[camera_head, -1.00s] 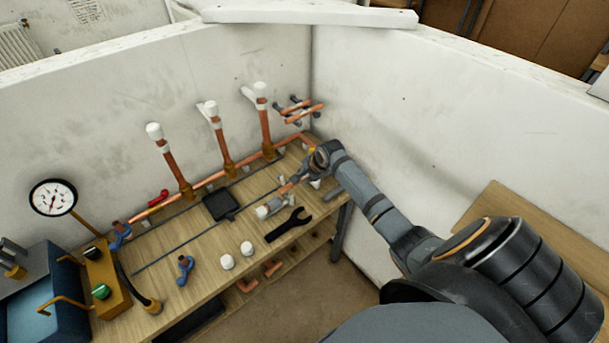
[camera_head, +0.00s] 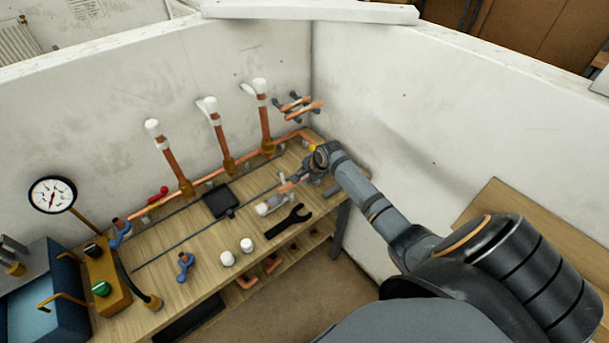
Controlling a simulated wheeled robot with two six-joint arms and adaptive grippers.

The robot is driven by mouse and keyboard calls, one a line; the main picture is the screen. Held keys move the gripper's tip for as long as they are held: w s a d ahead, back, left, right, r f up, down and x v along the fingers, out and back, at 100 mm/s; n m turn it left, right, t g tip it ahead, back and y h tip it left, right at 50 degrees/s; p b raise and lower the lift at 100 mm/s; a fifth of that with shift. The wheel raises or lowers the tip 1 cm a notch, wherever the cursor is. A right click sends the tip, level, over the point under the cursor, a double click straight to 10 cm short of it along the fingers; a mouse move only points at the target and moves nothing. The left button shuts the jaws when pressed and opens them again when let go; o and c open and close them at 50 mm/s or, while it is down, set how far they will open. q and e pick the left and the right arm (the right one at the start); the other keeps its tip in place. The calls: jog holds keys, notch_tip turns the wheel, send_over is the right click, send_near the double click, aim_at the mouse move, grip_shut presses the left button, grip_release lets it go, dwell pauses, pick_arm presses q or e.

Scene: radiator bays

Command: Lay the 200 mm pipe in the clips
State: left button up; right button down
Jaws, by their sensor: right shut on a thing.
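My right gripper (camera_head: 301,177) is low over the right end of the bench, shut on a short copper pipe (camera_head: 286,187). The pipe's length cannot be read, and the gripper hides part of it. Its lower left end is close to a pale fitting (camera_head: 268,207) on the bench; I cannot tell if they touch. Grey clips (camera_head: 246,164) show along the back of the bench, by a long copper pipe run (camera_head: 210,177). Short copper pieces sit in grey holders (camera_head: 296,105) on the wall near the corner. My left gripper is not in view.
Three upright copper pipes with white tops rise along the wall, one of them here (camera_head: 220,140). A black wrench (camera_head: 288,222), two white caps (camera_head: 228,259), a black square pad (camera_head: 220,201) and a blue valve (camera_head: 184,266) lie on the bench (camera_head: 160,296). A gauge (camera_head: 52,195) stands left.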

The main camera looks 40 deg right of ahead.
dwell(0.4)
jog(key=shift+f+b, duration=0.65)
jog(key=shift+f, duration=0.65)
jog(key=c, duration=1.1)
grip_release()
jog(key=shift+c, duration=0.2)
jog(key=v, duration=1.2)
